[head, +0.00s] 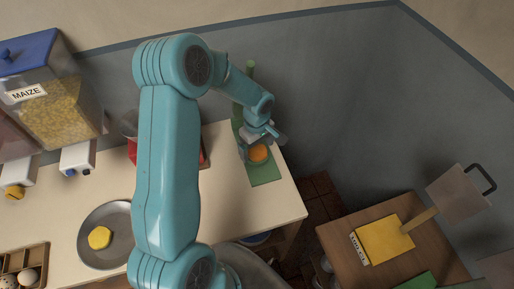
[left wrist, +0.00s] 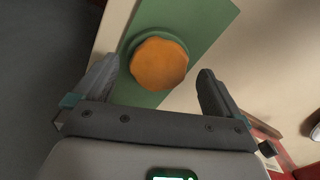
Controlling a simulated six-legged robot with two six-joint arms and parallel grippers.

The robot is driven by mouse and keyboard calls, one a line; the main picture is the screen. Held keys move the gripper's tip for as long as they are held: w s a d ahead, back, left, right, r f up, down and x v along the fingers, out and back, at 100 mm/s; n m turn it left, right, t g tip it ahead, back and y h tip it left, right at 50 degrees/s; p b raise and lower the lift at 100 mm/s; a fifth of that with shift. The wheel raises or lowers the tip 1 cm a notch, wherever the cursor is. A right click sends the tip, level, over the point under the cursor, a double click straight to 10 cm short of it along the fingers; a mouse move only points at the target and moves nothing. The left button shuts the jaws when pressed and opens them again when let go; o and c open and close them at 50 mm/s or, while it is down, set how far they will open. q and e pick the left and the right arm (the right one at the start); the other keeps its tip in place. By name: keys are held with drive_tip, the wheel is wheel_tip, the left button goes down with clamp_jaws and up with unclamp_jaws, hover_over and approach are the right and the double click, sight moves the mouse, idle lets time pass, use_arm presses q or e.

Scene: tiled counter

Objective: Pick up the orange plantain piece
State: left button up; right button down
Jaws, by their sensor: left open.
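The orange plantain piece (head: 258,153) is a round, scallop-edged disc on a green board (head: 266,174) at the right end of the counter. It also shows in the left wrist view (left wrist: 159,64), near the top centre on the green board (left wrist: 208,18). My left gripper (head: 262,136) is just above and behind the piece in the head view. In the left wrist view my left gripper (left wrist: 158,85) has its fingers spread wide, one to each side of the piece, with nothing between them touching it. My right gripper is not in view.
A grey plate with a yellow piece (head: 99,238) stands on the counter (head: 232,206) at the left. A maize dispenser (head: 62,112) and an egg box (head: 28,262) are farther left. A red object (head: 206,154) is partly hidden behind my left arm. A wooden table (head: 344,246) is at the right.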

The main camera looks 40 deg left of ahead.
use_arm(q)
drive_tip(key=shift+w+f, duration=0.1)
drive_tip(key=shift+f, duration=0.35)
drive_tip(key=shift+s+r, duration=0.1)
drive_tip(key=shift+s, duration=0.1)
drive_tip(key=shift+c, duration=0.9)
drive_tip(key=shift+w, duration=0.15)
drive_tip(key=c, duration=1.1)
drive_tip(key=shift+o, duration=0.2)
drive_tip(key=shift+r, duration=0.15)
